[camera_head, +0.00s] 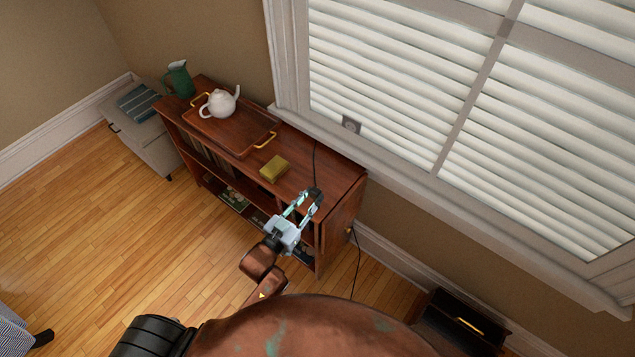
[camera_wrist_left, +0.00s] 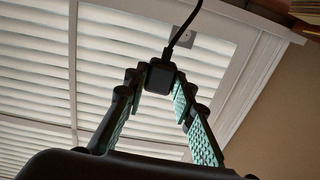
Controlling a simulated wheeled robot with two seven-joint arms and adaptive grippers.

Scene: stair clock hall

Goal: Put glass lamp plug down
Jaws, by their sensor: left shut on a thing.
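The plug (camera_wrist_left: 161,75) is a small black block with a black cord (camera_wrist_left: 184,32) running up from it in the left wrist view. My left gripper (camera_wrist_left: 158,92) is shut on it, with the plug between the fingertips. In the head view my left gripper (camera_head: 307,196) is over the right end of the wooden cabinet (camera_head: 339,179), and the plug (camera_head: 315,192) shows small and dark at the tips. I cannot tell its exact height above the top. The glass lamp cannot be made out. My right gripper is not in view.
On the cabinet are a yellow-green block (camera_head: 274,168), a tray (camera_head: 239,145) with a white teapot (camera_head: 219,103), and a green jug (camera_head: 180,79). A window (camera_head: 440,90) stands behind. Another cord (camera_head: 357,262) hangs right of the cabinet. A dark box (camera_head: 458,318) is at lower right.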

